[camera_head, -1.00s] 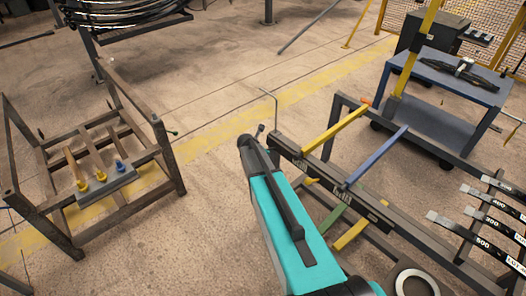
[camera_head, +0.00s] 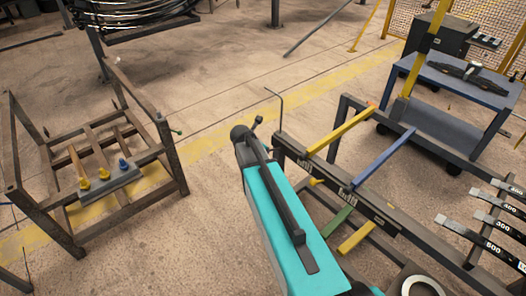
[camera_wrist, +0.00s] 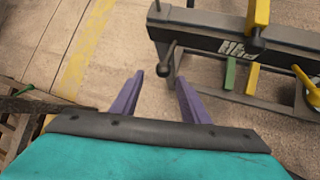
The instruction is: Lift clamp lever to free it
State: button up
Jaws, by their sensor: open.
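In the wrist view a dark lever with a round ball end (camera_wrist: 167,58) hangs at the left end of the rack's black beam (camera_wrist: 205,17). It looks like the clamp lever. My gripper (camera_wrist: 161,78) is open, with two purple fingers apart. The lever shows beyond the fingertips, between them in the picture; I see no contact, and the depth gap is hard to judge. A yellow-knobbed lever (camera_wrist: 303,76) sits further right on the rack. In the head view my teal arm covers the gripper, and I cannot make out the lever there.
The rack (camera_head: 375,206) carries yellow, blue and green arms that stick out. A thin bent rod (camera_head: 281,108) stands at its left end. A brown metal frame (camera_head: 168,158) stands left, and a blue cart (camera_head: 452,80) back right. Floor between frame and rack is clear.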

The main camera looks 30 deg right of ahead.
jog(key=shift+v, duration=1.35)
jog(key=shift+w, duration=0.1)
jog(key=shift+c, duration=0.3)
